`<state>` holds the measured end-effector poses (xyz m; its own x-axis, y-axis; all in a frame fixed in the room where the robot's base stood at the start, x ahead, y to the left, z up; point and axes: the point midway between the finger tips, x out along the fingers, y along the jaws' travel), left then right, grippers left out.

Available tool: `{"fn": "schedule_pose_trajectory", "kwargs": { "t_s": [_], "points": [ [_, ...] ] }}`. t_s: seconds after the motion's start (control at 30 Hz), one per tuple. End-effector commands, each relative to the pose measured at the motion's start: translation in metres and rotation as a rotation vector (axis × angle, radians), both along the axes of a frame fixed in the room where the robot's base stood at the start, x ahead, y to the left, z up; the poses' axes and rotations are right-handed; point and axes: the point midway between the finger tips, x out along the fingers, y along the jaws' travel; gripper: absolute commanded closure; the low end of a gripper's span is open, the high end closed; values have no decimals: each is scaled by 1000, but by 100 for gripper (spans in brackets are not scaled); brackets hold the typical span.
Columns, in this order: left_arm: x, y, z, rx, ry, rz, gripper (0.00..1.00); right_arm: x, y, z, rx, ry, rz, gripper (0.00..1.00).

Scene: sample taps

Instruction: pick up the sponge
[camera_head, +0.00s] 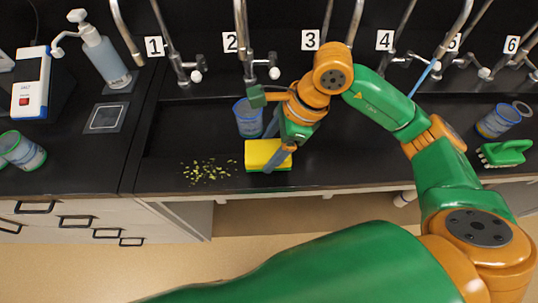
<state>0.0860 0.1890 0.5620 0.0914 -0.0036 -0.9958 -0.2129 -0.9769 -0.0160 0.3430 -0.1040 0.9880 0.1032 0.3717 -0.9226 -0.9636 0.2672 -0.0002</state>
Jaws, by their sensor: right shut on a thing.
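The sponge (262,152) is a yellow block with a green underside. It sits at the front of the black sink counter, below the number 2 and 3 labels. My right gripper (273,150) reaches down to it from above, with its fingers at the sponge's right part. It is shut on the sponge, and one finger covers part of its yellow top. I cannot tell whether the sponge is clear of the counter. My left gripper does not show.
A blue cup (247,118) stands close behind the sponge. Green crumbs (207,172) lie to its left. Several taps (246,50) line the back. A green brush (504,153) and another blue cup (498,121) are at the right. A dispenser bottle (105,58) stands at the left.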

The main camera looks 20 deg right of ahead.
Motion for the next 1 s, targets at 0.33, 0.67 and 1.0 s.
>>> {"fn": "schedule_pose_trajectory", "kwargs": {
  "t_s": [0.33,0.67,1.0],
  "points": [
    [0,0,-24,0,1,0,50,-90,-22,68,-10,-14,-1,76],
    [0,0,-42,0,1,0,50,-129,-29,87,-5,-2,-2,76],
    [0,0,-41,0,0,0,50,-130,-29,89,-4,1,-1,51]
  ]
}}
